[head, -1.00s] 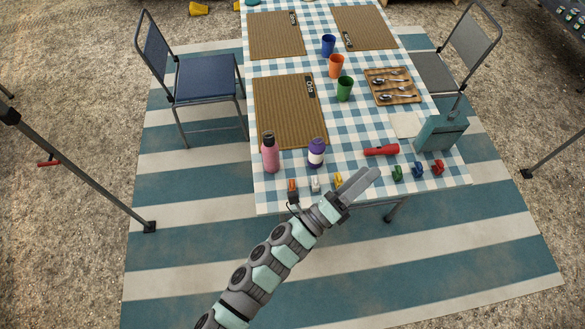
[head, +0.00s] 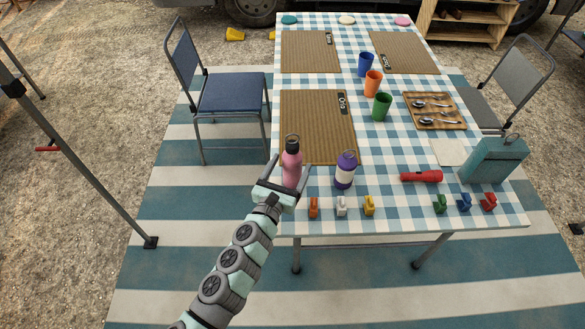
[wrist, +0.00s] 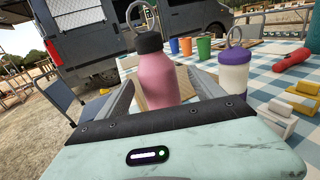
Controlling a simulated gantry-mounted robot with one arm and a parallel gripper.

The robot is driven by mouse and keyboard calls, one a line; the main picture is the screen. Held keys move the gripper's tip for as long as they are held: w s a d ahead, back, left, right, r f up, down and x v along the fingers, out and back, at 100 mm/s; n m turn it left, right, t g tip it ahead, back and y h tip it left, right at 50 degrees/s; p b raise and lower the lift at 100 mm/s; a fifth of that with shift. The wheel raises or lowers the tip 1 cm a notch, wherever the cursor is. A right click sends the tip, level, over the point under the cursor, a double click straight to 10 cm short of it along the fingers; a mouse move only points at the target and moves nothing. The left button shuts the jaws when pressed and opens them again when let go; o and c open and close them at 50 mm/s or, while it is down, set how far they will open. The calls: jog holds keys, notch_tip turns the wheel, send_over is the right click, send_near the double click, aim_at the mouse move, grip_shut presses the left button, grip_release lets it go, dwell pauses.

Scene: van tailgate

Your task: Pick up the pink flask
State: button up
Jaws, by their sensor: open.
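The pink flask (head: 291,165) stands upright near the front left of the checked table, with a dark cap and a loop on top. My gripper (head: 287,170) is open at the flask. In the head view its fingers reach to either side of the flask. In the wrist view the flask (wrist: 160,75) stands between the two open fingers (wrist: 163,92), and its lower end is hidden behind the gripper body. I cannot tell whether a finger touches it.
A white and purple flask (head: 345,172) stands close on the right. Small orange, white and yellow clips (head: 341,206) lie along the front edge. A brown mat (head: 315,125) lies behind the pink flask. A red torch (head: 421,176) and a teal box (head: 493,160) are farther right.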

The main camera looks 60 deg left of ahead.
jog(key=shift+w+a+f, duration=0.2)
jog(key=shift+w+a, duration=0.1)
jog(key=shift+a, duration=0.1)
jog(key=b+x, duration=0.1)
jog(key=x, duration=0.3)
jog(key=shift+w+a, duration=0.25)
jog(key=shift+a, duration=0.05)
jog(key=shift+c, duration=0.3)
jog(key=shift+f, duration=0.1)
grip_shut()
